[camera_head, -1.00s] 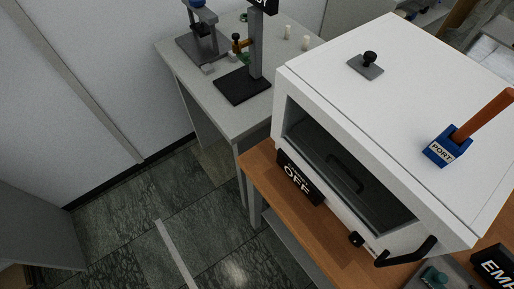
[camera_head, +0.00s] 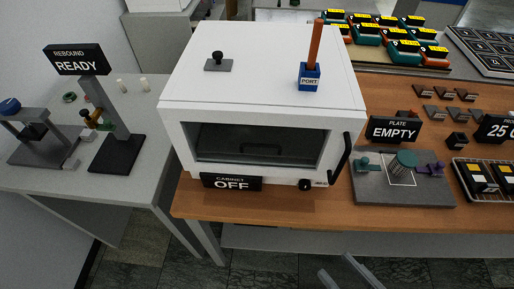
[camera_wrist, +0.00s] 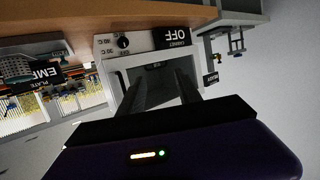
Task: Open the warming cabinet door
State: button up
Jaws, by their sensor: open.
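The warming cabinet (camera_head: 255,75) is a white box on the wooden bench, with a dark window (camera_head: 260,146) in its front. Its door looks shut. A black bar handle (camera_head: 340,157) stands out at the front's right side. A sign reading OFF (camera_head: 232,183) and a dark knob (camera_head: 305,185) sit below the window. In the wrist view the cabinet shows upside down, with its knob (camera_wrist: 123,42) and OFF sign (camera_wrist: 178,37). My gripper (camera_wrist: 157,80) is open and empty, pointing toward the cabinet front. Contact with the handle cannot be made out.
A blue PORT block (camera_head: 309,78) with an orange rod and a small black knob stand on the cabinet top. A plate fixture (camera_head: 400,180) with an EMPTY sign sits close right of the handle. A grey table (camera_head: 60,180) with a READY stand is at left.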

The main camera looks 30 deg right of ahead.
dwell(0.4)
jog(key=shift+c, duration=1)
